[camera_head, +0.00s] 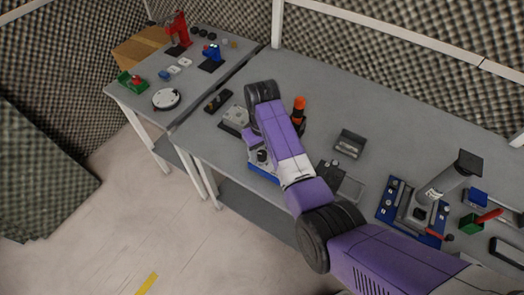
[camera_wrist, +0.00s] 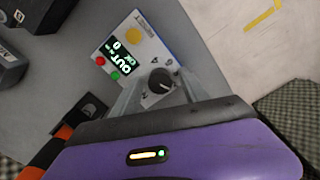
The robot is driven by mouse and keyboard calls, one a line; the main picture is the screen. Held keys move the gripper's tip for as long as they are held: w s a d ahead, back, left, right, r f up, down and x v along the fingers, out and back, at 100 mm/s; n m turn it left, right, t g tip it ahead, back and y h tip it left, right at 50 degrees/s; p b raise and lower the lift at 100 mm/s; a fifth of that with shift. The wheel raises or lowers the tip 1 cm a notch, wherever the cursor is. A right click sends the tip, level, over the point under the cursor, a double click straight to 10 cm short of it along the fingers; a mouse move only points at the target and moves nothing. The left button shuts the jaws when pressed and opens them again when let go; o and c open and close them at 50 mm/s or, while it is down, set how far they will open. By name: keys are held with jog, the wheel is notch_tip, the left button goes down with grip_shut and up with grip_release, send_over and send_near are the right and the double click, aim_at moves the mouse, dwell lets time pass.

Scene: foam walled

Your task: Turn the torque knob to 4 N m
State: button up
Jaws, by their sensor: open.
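The torque knob (camera_wrist: 160,82) is a dark round dial with a light pointer mark on a pale plate, on a white panel (camera_wrist: 150,42) with a blue edge. Its dark display (camera_wrist: 116,58) shows green text, seemingly "OUT", tilted in the view. My gripper (camera_wrist: 159,78) is open, with one grey finger on each side of the knob. Contact with the knob cannot be told. In the head view the blue-based unit (camera_head: 264,174) is partly behind my purple arm, and my fingertips are not clear there. The set torque value is not readable.
A red button (camera_wrist: 98,60) and a green button (camera_wrist: 115,75) sit beside the display. An orange-topped tool (camera_head: 299,103) stands close behind my arm. A grey device (camera_head: 236,117) is left of it. Blue fixtures (camera_head: 395,189) are at right.

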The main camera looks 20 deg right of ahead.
grip_shut()
